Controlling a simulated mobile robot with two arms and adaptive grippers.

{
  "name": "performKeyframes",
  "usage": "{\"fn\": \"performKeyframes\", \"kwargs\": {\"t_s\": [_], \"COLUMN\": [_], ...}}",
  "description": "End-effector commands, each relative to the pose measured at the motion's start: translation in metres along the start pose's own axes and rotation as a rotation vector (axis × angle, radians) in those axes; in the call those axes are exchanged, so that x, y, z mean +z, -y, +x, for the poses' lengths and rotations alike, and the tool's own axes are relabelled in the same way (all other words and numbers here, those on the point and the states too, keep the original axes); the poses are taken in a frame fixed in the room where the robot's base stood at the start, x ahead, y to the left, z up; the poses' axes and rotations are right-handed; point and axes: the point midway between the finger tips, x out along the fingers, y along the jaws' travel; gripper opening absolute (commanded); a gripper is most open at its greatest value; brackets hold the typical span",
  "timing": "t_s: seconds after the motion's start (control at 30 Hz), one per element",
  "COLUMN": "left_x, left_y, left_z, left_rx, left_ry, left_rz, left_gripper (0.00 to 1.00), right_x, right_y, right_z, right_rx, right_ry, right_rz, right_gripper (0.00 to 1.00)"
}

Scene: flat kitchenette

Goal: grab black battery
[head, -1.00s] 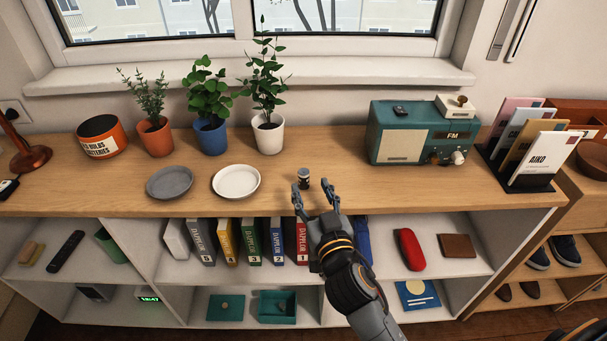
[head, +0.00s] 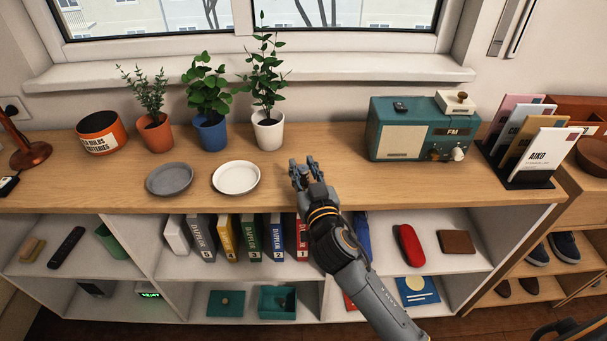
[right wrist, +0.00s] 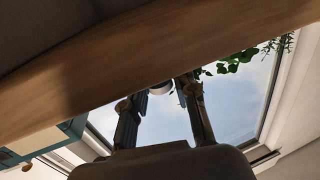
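The black battery does not show clearly in either current view; the spot where it stood on the wooden counter (head: 370,187) is covered by my right gripper. My right gripper (head: 305,163) is over the counter's front part, right of the white plate (head: 236,178), fingers pointing toward the window. Its two fingers (right wrist: 163,92) show in the right wrist view with a narrow gap. A pale rounded thing shows between their tips, but I cannot tell whether it is the battery or the white pot behind. My left gripper is not in view.
A grey plate (head: 170,179) lies left of the white plate. A white plant pot (head: 268,133) stands beyond my gripper, with blue (head: 211,135) and orange (head: 155,136) pots beside it. A teal radio (head: 405,138) stands to the right. Open shelves lie below the counter edge.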

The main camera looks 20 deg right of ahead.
Motion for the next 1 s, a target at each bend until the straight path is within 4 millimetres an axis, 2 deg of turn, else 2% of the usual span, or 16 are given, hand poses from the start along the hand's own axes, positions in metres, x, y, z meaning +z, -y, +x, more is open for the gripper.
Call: {"fn": "performKeyframes", "kwargs": {"t_s": [0.03, 0.1, 0.4, 0.57, 0.73, 0.87, 1.0], "left_x": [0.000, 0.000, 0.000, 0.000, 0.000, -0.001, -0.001], "left_y": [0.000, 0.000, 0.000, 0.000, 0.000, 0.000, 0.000], "left_z": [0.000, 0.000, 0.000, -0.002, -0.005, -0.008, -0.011], "left_rx": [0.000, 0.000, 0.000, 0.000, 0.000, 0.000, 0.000], "left_ry": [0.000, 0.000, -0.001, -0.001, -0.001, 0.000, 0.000], "left_rz": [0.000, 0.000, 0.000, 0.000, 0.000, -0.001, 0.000], "left_gripper": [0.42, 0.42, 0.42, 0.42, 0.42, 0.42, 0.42], "right_x": [0.000, 0.000, -0.001, -0.011, -0.035, -0.061, -0.094], "right_y": [0.000, 0.000, 0.000, 0.000, 0.000, 0.012, 0.025], "right_z": [0.000, 0.000, 0.000, 0.000, 0.000, -0.020, -0.045], "right_rx": [0.000, 0.000, 0.000, 0.000, 0.000, -0.003, -0.003], "right_ry": [0.000, 0.000, -0.001, -0.004, -0.006, -0.006, -0.006], "right_rz": [0.000, 0.000, 0.001, 0.001, 0.003, 0.006, 0.009], "right_gripper": [0.11, 0.00, 0.00, 0.00, 0.00, 0.00, 0.00]}}
